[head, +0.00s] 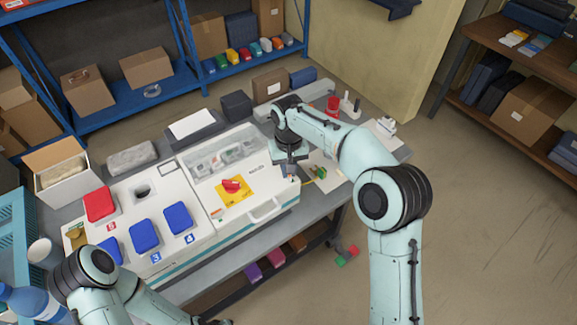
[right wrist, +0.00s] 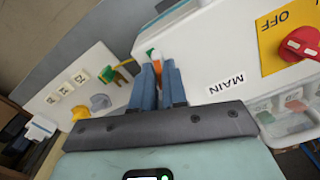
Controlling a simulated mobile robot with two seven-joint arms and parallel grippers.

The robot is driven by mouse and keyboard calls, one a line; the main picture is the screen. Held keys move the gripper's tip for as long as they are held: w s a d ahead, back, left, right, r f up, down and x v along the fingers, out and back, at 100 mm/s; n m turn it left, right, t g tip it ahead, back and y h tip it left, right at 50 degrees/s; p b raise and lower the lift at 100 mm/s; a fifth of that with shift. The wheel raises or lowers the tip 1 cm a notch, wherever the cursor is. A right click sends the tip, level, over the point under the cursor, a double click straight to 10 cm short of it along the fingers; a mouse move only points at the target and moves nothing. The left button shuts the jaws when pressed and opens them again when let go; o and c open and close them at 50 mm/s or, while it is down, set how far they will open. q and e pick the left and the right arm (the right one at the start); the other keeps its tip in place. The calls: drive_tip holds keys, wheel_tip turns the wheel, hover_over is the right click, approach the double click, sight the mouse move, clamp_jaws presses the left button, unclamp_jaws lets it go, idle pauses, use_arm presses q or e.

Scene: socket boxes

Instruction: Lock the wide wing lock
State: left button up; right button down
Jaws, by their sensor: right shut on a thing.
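My right gripper (head: 291,172) is at the right end of the white MAIN box (head: 222,235), beside its side wall. In the right wrist view its blue fingers (right wrist: 160,78) are shut on a small orange part (right wrist: 157,57) next to the box wall. This part seems to be the wing lock, but the fingers hide most of it, so its width and turn cannot be told. A grey and yellow knob (right wrist: 98,102) on the white panel stands apart from the fingers.
The box bears a red rotary switch (head: 232,186) on a yellow plate, marked OFF, and a clear cover (head: 222,150). Red and blue socket lids (head: 145,235) are at left.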

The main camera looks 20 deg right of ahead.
drive_tip(key=m+p, duration=0.1)
drive_tip(key=m, duration=0.5)
drive_tip(key=shift+r+m, duration=0.1)
drive_tip(key=shift+m, duration=0.2)
drive_tip(key=m, duration=0.4)
use_arm(q)
drive_tip(key=shift+w+r+p, duration=0.35)
drive_tip(key=shift+w+r, duration=0.9)
use_arm(e)
drive_tip(key=shift+m, duration=1.6)
drive_tip(key=c, duration=1.2)
unclamp_jaws()
drive_tip(key=shift+o, duration=0.2)
